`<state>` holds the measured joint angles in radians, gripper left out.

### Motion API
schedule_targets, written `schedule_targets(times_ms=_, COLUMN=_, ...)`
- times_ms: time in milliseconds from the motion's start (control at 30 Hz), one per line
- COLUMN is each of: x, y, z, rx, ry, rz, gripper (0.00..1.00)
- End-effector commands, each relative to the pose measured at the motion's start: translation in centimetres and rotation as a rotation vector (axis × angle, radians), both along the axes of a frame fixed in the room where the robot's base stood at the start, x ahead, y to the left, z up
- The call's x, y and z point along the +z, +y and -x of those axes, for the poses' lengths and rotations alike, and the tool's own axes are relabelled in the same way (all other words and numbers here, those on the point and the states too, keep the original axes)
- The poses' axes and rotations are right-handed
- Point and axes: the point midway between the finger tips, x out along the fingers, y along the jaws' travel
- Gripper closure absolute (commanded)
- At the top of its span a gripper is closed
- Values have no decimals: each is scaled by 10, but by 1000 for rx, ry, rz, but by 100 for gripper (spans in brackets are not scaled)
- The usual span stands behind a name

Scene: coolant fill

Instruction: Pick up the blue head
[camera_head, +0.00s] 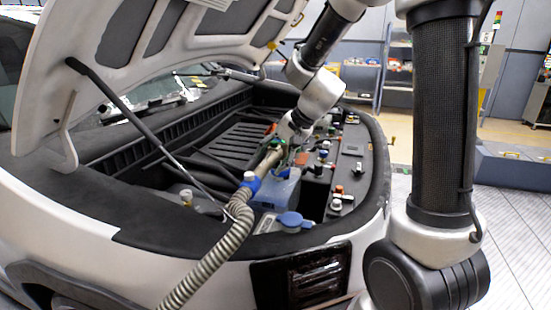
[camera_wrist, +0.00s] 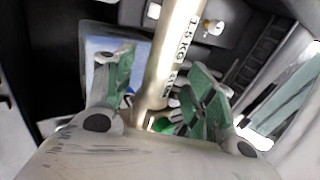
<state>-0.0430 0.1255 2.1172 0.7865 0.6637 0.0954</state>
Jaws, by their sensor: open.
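The blue head (camera_head: 251,183) is the blue fitting at the end of a grey ribbed hose (camera_head: 225,245), over the front of the open engine bay. A pale tube (camera_head: 270,159) runs from it up to my gripper (camera_head: 284,149). In the wrist view my gripper (camera_wrist: 163,88) is open, with green fingers spread. The pale tube (camera_wrist: 175,50), printed "1.5 KG", lies between the fingers, with gaps at both sides. I cannot tell whether it touches the palm. The blue fitting cannot be made out in the wrist view.
A blue-tinted tank (camera_head: 280,192) stands just behind the hose end, and a blue cap (camera_head: 291,220) sits in front of it. The raised hood (camera_head: 120,60) and its strut (camera_head: 140,125) are at the left. Small capped fittings (camera_head: 337,203) line the bay's right side.

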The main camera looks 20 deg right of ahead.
Motion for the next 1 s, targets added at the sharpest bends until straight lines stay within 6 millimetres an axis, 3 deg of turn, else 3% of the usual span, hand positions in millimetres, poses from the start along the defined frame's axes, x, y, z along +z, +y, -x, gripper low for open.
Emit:
schedule_targets(times_ms=133, x=-13, y=7, z=-5, rx=1, ry=1, rz=0, gripper=45)
schedule_targets(times_ms=367, x=-15, y=8, z=-6, rx=0, ry=-1, rz=1, gripper=45)
schedule_targets(times_ms=700, x=-15, y=8, z=-6, rx=0, ry=-1, rz=1, gripper=100)
schedule_targets(times_ms=1000, x=-13, y=8, z=-7, rx=0, ry=-6, rz=1, gripper=100)
